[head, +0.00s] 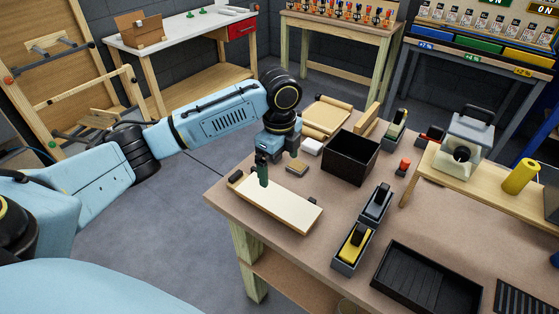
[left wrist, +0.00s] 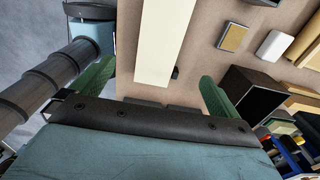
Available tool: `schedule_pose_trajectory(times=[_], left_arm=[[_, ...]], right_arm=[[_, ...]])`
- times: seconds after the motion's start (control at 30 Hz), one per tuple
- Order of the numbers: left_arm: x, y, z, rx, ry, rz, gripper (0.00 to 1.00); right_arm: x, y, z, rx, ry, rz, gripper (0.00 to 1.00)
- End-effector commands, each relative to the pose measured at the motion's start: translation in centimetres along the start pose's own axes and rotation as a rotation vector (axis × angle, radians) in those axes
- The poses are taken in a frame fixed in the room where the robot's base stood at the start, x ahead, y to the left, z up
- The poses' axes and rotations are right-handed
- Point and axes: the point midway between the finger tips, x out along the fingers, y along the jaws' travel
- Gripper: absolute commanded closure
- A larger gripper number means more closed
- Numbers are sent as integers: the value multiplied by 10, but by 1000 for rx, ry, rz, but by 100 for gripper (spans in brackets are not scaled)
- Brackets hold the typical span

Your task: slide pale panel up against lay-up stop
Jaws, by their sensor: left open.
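The pale panel (head: 282,207) lies flat on the brown workbench, its long side running from back left to front right. A small dark block (head: 235,177), which looks like the lay-up stop, sits by its left end; I cannot tell whether they touch. My left gripper (head: 262,173) points down over that end of the panel. In the left wrist view the panel (left wrist: 163,45) comes in from the top between the green, widely spread fingers of my left gripper (left wrist: 155,90), with space on both sides. My right gripper is not seen.
The workbench (head: 345,215) also holds a small tan block (head: 297,168), a white block (head: 312,146), a black open box (head: 350,160), a yellow-topped holder (head: 352,247) right of the panel and a black tray (head: 425,283).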

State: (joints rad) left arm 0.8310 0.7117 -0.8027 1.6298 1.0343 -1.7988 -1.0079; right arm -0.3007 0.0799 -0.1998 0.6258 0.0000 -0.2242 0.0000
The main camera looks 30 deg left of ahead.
Motion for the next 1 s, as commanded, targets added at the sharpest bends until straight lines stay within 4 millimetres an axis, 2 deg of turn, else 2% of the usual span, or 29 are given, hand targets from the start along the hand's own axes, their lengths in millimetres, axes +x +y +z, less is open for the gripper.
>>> schedule_pose_trajectory(times=[0.17, 0.5, 0.7, 0.83, 1.0], left_arm=[[16, 0, 1, 1, 0, 5, 0], [82, 1, 1, -1, -1, 6, 0], [114, 0, 1, -2, -1, 3, 0], [126, 0, 1, -1, -1, 1, 0], [132, 0, 1, 1, -2, 0, 0]], right_arm=[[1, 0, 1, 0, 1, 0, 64], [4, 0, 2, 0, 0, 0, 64], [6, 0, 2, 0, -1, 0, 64], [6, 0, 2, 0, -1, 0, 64], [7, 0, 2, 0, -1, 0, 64]])
